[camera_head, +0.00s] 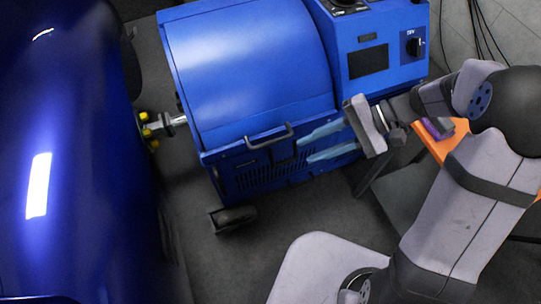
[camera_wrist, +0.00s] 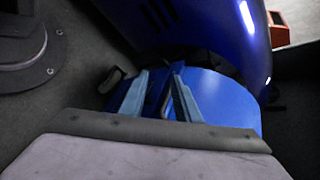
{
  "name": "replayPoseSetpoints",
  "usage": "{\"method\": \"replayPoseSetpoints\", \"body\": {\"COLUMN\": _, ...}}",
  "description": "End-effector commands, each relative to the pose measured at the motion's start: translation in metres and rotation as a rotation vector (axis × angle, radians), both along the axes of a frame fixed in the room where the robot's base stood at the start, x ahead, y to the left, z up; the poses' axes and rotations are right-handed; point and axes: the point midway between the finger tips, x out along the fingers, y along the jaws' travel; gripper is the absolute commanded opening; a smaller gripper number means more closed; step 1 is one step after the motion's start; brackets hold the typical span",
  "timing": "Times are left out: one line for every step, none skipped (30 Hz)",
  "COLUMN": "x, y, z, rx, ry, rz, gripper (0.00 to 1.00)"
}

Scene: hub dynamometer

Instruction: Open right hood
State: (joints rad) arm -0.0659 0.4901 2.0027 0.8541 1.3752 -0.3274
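A blue dynamometer has a large curved blue hood (camera_head: 245,65) that lies closed over its body. A dark bar handle (camera_head: 270,137) sits on the hood's front edge. My gripper (camera_head: 304,150) is to the right of the handle and points left at the machine's front. Its two bluish fingers are spread apart with nothing seen between them. In the wrist view my gripper (camera_wrist: 159,75) shows both fingers apart in front of the blue machine (camera_wrist: 232,98). A thin dark shape lies near the right finger there; I cannot tell whether it is the handle.
A dark blue car body (camera_head: 75,160) fills the left side, joined to the machine by a hub shaft (camera_head: 165,122). A control panel (camera_head: 368,62) stands right of the hood. A caster (camera_head: 233,218) sticks out below. An orange table (camera_head: 438,145) is behind my arm. Grey floor in front is clear.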

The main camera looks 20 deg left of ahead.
Motion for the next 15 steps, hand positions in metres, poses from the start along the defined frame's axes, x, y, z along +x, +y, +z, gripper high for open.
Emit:
{"method": "replayPoseSetpoints", "body": {"x": 0.006, "y": 0.009, "z": -0.028, "rx": 0.046, "ry": 0.018, "rz": -0.005, "gripper": 0.3}}
{"method": "replayPoseSetpoints", "body": {"x": 0.009, "y": 0.014, "z": -0.033, "rx": 0.075, "ry": 0.026, "rz": -0.01, "gripper": 0.3}}
{"method": "replayPoseSetpoints", "body": {"x": 0.014, "y": 0.02, "z": -0.039, "rx": 0.113, "ry": 0.035, "rz": -0.015, "gripper": 0.3}}
{"method": "replayPoseSetpoints", "body": {"x": 0.017, "y": 0.025, "z": -0.044, "rx": 0.141, "ry": 0.044, "rz": -0.019, "gripper": 0.3}}
{"method": "replayPoseSetpoints", "body": {"x": 0.021, "y": 0.029, "z": -0.048, "rx": 0.167, "ry": 0.048, "rz": -0.023, "gripper": 0.3}}
{"method": "replayPoseSetpoints", "body": {"x": 0.025, "y": 0.033, "z": -0.053, "rx": 0.2, "ry": 0.056, "rz": -0.028, "gripper": 0.3}}
{"method": "replayPoseSetpoints", "body": {"x": 0.028, "y": 0.037, "z": -0.056, "rx": 0.225, "ry": 0.059, "rz": -0.032, "gripper": 0.3}}
{"method": "replayPoseSetpoints", "body": {"x": 0.03, "y": 0.04, "z": -0.059, "rx": 0.246, "ry": 0.065, "rz": -0.036, "gripper": 0.3}}
{"method": "replayPoseSetpoints", "body": {"x": 0.034, "y": 0.043, "z": -0.062, "rx": 0.272, "ry": 0.068, "rz": -0.04, "gripper": 0.3}}
{"method": "replayPoseSetpoints", "body": {"x": 0.036, "y": 0.045, "z": -0.064, "rx": 0.291, "ry": 0.071, "rz": -0.043, "gripper": 0.3}}
{"method": "replayPoseSetpoints", "body": {"x": 0.038, "y": 0.047, "z": -0.066, "rx": 0.306, "ry": 0.073, "rz": -0.046, "gripper": 0.3}}
{"method": "replayPoseSetpoints", "body": {"x": 0.041, "y": 0.049, "z": -0.067, "rx": 0.323, "ry": 0.075, "rz": -0.049, "gripper": 0.3}}
{"method": "replayPoseSetpoints", "body": {"x": 0.042, "y": 0.051, "z": -0.068, "rx": 0.335, "ry": 0.077, "rz": -0.051, "gripper": 0.3}}
{"method": "replayPoseSetpoints", "body": {"x": 0.043, "y": 0.052, "z": -0.069, "rx": 0.345, "ry": 0.078, "rz": -0.052, "gripper": 0.3}}
{"method": "replayPoseSetpoints", "body": {"x": 0.045, "y": 0.053, "z": -0.069, "rx": 0.354, "ry": 0.079, "rz": -0.055, "gripper": 0.3}}
